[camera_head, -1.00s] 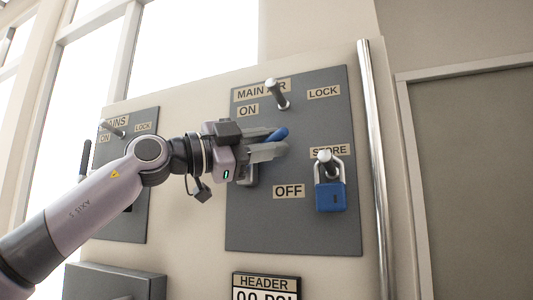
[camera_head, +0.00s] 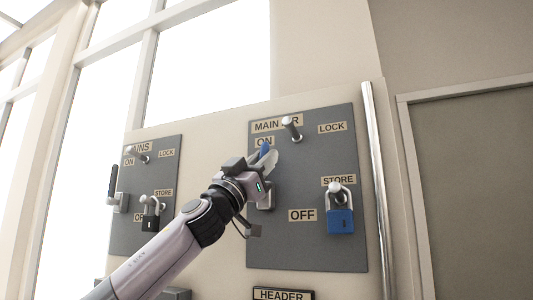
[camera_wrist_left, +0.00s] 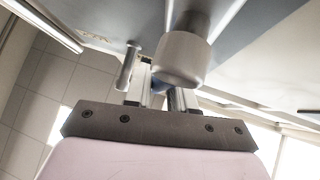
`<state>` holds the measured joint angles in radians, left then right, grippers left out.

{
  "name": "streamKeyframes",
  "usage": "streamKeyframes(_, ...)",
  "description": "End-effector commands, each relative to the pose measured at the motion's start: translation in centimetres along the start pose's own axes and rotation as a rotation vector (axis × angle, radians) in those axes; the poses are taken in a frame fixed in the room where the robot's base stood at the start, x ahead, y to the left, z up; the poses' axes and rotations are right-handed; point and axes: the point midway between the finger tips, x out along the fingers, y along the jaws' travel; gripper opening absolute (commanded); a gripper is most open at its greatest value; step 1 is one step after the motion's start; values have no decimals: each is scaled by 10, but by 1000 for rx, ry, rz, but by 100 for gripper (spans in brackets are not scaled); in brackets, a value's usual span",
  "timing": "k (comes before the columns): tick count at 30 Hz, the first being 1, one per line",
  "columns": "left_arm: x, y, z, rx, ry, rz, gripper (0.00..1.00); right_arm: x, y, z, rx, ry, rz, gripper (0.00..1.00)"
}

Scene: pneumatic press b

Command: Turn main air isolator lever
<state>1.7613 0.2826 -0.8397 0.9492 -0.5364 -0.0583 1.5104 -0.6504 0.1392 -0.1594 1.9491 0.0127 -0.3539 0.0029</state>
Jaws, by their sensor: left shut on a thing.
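The main air lever has a blue handle (camera_head: 265,149) that points nearly straight up, in front of the ON label (camera_head: 264,142) on the grey MAIN AIR panel (camera_head: 310,240). My left gripper (camera_head: 266,164) is shut on this handle from below left and covers much of the lever. The lever's mount (camera_head: 268,197) shows partly behind the gripper. In the left wrist view, a bit of blue (camera_wrist_left: 160,87) shows between the fingers, behind a thick metal cylinder (camera_wrist_left: 181,60). My right gripper is not in view.
A metal peg (camera_head: 291,128) sticks out above the lever. A blue padlock (camera_head: 340,220) hangs on the STORE peg at right. The left panel (camera_head: 122,232) carries another lever (camera_head: 112,182) and a black padlock (camera_head: 151,221). A vertical pipe (camera_head: 377,190) runs along the right.

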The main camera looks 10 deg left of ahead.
Motion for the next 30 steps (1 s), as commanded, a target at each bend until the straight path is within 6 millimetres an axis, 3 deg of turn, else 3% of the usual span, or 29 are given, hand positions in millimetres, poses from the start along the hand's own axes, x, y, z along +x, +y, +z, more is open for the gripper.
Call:
streamKeyframes(28,-1,-13,-3,-109,37,-114,0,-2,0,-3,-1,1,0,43)
streamKeyframes(29,-1,-13,-3,-109,37,-114,27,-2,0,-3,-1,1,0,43)
streamKeyframes(30,-1,-13,-3,-109,37,-114,40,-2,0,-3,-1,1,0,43)
